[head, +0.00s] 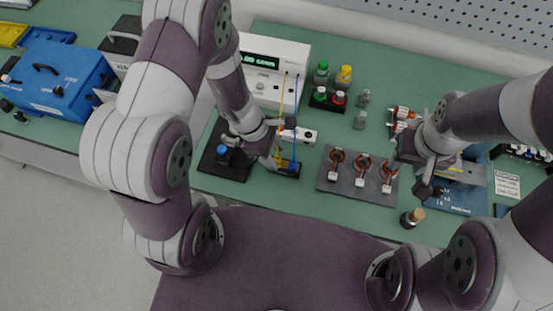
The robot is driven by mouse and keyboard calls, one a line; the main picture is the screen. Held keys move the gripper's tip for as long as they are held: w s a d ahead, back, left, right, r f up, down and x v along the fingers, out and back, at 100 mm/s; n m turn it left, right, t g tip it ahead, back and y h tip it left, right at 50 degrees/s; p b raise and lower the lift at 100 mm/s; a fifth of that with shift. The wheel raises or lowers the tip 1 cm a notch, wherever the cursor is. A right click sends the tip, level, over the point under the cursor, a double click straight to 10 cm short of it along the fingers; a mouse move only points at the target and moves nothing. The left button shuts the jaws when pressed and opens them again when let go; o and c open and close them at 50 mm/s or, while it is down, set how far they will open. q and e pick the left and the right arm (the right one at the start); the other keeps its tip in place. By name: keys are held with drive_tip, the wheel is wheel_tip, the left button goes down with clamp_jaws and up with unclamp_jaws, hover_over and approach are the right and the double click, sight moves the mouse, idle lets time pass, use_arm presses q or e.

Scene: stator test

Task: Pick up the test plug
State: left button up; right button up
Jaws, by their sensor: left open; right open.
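The white tester (272,68) with a green lit display stands at the back. Three copper stators (362,165) with white connectors lie on a grey mat (330,183). My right gripper (430,178) is open at the right, near a blue tray (462,200).
A white block (308,136) sits right beside my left gripper. A black base (222,168) is left of it. A blue case (62,78) is far left.

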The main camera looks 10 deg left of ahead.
sight(276, 158)
use_arm(q)
drive_tip(key=shift+d+f, duration=0.1)
drive_tip(key=shift+f, duration=0.25)
drive_tip(key=shift+d, duration=0.15)
drive_tip(key=shift+r, duration=0.1)
clamp_jaws()
wheel_tip(276, 158, up, 4)
drive_tip(key=shift+d+r+p, duration=0.15)
drive_tip(key=shift+r+p, duration=0.1)
drive_tip(key=shift+p, duration=0.2)
drive_tip(key=s+d+r, duration=0.6)
drive_tip(key=d, duration=0.3)
drive_tip(key=shift+s+d+r, duration=0.15)
drive_tip(key=shift+d+r, duration=0.05)
drive_tip(key=shift+r, duration=0.05)
